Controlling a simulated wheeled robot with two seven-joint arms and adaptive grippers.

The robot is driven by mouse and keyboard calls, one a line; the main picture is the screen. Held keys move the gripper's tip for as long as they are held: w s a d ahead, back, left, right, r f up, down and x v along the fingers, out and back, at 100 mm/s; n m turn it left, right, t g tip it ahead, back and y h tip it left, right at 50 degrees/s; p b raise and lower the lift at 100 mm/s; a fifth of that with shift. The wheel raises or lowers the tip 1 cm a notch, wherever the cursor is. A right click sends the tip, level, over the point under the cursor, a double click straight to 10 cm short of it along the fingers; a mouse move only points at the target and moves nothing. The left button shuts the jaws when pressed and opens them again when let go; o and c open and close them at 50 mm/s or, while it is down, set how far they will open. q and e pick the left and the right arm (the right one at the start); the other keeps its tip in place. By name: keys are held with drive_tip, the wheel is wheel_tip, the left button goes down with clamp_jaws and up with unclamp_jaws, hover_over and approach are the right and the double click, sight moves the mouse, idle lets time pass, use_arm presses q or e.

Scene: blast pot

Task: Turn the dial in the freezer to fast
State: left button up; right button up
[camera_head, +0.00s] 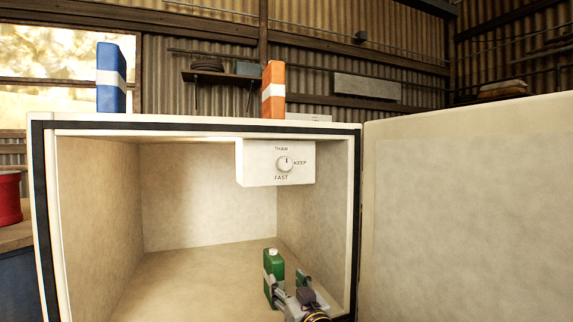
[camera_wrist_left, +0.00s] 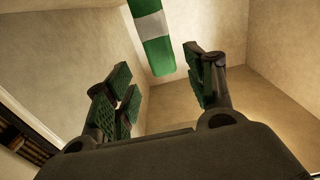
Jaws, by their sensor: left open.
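The white freezer (camera_head: 92,125) stands open. Its dial (camera_head: 285,164) is on a white box (camera_head: 257,163) under the ceiling at the right, with THAW above, KEEP at right and FAST below. The pointer mark seems to point up towards THAW, but it is small. My left gripper (camera_head: 288,283) is low at the freezer's front right, well below the dial. In the left wrist view the gripper (camera_wrist_left: 160,82) is open, with nothing between its pads. A green container with a white band (camera_head: 273,262) stands by the fingers; it also shows in the wrist view (camera_wrist_left: 158,55). My right gripper is not in view.
The freezer door (camera_head: 465,215) is swung open to the right. A blue box (camera_head: 111,78) and an orange box (camera_head: 273,90) stand on top of the freezer. A red container (camera_head: 9,198) is at far left. The freezer's left and middle interior is clear.

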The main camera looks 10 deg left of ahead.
use_arm(q)
wheel_tip(320, 180, up, 8)
drive_tip(key=t+p, duration=0.1)
drive_tip(key=p, duration=0.1)
drive_tip(key=n+t+y+p, duration=0.1)
drive_tip(key=n+y+p, duration=0.2)
drive_tip(key=n+y, duration=0.1)
approach(287, 164)
drive_tip(key=v, duration=0.3)
drive_tip(key=shift+s+f, duration=0.25)
drive_tip(key=shift+f, duration=0.05)
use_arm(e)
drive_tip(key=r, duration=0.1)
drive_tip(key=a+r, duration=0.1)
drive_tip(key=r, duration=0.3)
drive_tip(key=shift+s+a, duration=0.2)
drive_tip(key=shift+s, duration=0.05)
use_arm(q)
drive_tip(key=shift+r, duration=0.1)
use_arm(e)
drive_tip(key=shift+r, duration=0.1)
use_arm(q)
drive_tip(key=shift+p+x, duration=2.7)
drive_tip(key=shift+x, duration=4.15)
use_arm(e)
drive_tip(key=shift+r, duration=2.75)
use_arm(q)
drive_tip(key=shift+d+r, duration=0.1)
